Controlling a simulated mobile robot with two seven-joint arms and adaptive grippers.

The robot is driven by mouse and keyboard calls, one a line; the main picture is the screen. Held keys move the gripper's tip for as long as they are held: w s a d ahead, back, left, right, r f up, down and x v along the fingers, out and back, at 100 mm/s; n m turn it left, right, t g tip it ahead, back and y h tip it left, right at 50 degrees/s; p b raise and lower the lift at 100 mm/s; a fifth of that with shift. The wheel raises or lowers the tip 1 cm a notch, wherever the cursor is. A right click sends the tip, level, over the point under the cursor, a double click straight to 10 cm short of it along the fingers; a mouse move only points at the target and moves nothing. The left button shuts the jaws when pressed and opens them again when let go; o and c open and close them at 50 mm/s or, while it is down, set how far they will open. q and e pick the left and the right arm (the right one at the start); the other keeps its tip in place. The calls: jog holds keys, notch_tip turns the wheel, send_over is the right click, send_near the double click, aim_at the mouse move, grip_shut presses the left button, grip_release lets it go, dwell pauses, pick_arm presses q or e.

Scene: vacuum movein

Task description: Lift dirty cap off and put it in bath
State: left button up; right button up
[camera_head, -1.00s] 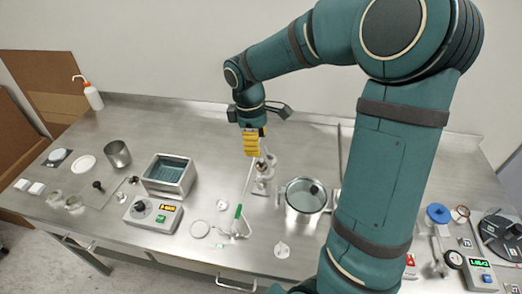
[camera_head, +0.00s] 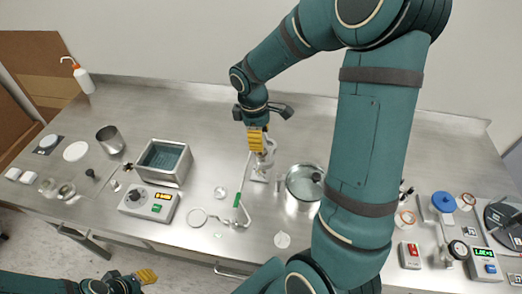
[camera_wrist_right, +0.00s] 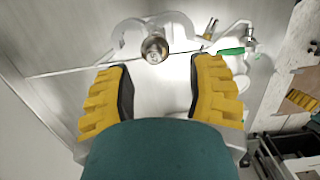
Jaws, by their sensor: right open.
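My right gripper (camera_head: 257,139) is open and points down at the upper part of a metal stand-like fitting (camera_head: 262,166) at mid-bench. In the right wrist view its yellow fingers (camera_wrist_right: 160,92) are spread apart. A round, brownish metal end (camera_wrist_right: 154,47), possibly the dirty cap, lies just beyond the gap between the fingertips, apart from both. The bath is a grey open box (camera_head: 185,170) with dark liquid, left of the fitting. My left gripper (camera_head: 146,276) shows low at the left edge of the bench front; its jaws are unclear.
A control box (camera_head: 150,203) stands in front of the bath. A large metal pot (camera_head: 304,184) stands close right of the fitting. A green-handled thin tube (camera_head: 237,199) lies beside it. Small discs and rings lie in front.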

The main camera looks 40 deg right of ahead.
jog(key=f, duration=0.5)
jog(key=shift+w+d+f, duration=0.15)
jog(key=shift+d, duration=0.25)
grip_shut()
